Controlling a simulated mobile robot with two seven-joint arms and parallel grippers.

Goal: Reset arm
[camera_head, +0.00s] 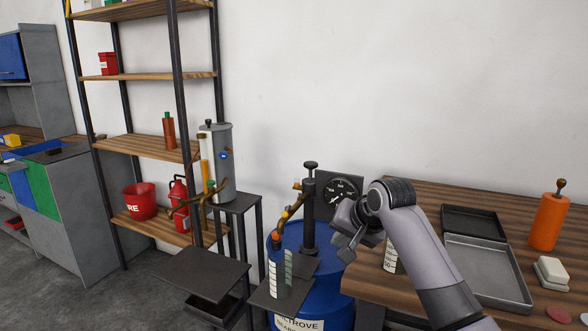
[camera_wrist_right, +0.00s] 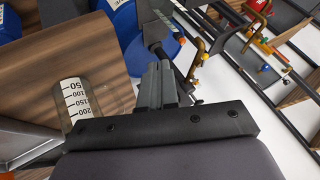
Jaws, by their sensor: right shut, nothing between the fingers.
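My right arm comes in from the right in the head view. Its gripper (camera_head: 343,246) is shut and empty, above the blue drum (camera_head: 340,301) and beside the left edge of the wooden table. In the right wrist view its fingers (camera_wrist_right: 160,82) are together with nothing between them. My left gripper is not in view.
A clear graduated beaker (camera_head: 391,262) stands on the wooden table (camera_head: 400,286) close to my right arm; the wrist view also shows it (camera_wrist_right: 78,100). Trays (camera_head: 485,272) and an orange bottle (camera_head: 549,222) are farther right. A dial gauge (camera_head: 343,190) stands behind the gripper.

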